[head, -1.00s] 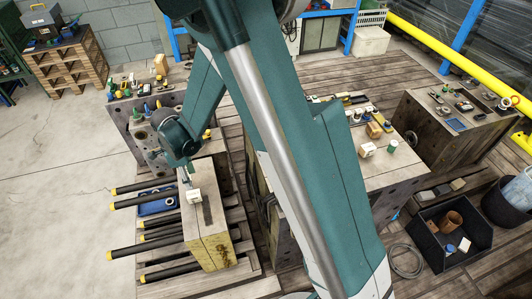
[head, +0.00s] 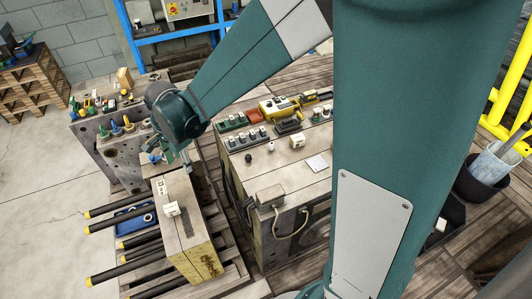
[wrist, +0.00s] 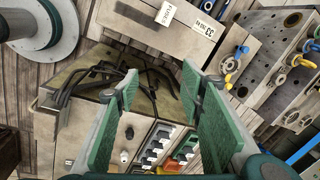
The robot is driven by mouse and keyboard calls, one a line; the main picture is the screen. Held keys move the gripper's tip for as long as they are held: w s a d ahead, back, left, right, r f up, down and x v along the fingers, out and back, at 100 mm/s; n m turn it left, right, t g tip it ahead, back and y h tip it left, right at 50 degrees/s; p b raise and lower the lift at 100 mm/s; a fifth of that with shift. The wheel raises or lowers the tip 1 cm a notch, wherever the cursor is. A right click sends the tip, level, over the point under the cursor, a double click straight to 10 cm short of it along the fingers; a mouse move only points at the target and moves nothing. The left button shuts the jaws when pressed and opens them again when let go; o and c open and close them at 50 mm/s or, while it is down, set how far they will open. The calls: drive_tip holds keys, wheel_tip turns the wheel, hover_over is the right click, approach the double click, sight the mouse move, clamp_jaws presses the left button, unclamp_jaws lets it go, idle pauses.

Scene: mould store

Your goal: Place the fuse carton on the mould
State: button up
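A small white carton (head: 172,209) sits on top of a long pale block with a yellowish end (head: 190,240), beside a white label. The carton also shows at the top of the wrist view (wrist: 165,13). Another small white carton (head: 297,141) stands on the large block (head: 262,165) to the right. I cannot tell which carton is the fuse carton, or which block the task calls the mould. My gripper (wrist: 160,80) is open with nothing between its green pads. In the head view it is small and partly hidden, near the pale block's far end (head: 182,158).
Dark bars with yellow tips (head: 105,210) jut out left of the pale block, around a blue tray (head: 135,219). Grey drilled blocks (head: 125,160) stand behind left.

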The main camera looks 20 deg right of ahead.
drive_tip(key=s+d+r+n+t, duration=0.2)
drive_tip(key=s+d+r+n, duration=0.5)
drive_tip(key=d+r, duration=0.45)
drive_tip(key=s+d+r+n+t, duration=0.3)
drive_tip(key=s+d+n, duration=0.3)
drive_tip(key=s+d, duration=0.4)
drive_tip(key=shift+s+d+r+h, duration=0.35)
drive_tip(key=shift+s+r, duration=0.2)
drive_tip(key=shift+s, duration=1.8)
drive_tip(key=shift+f, duration=0.1)
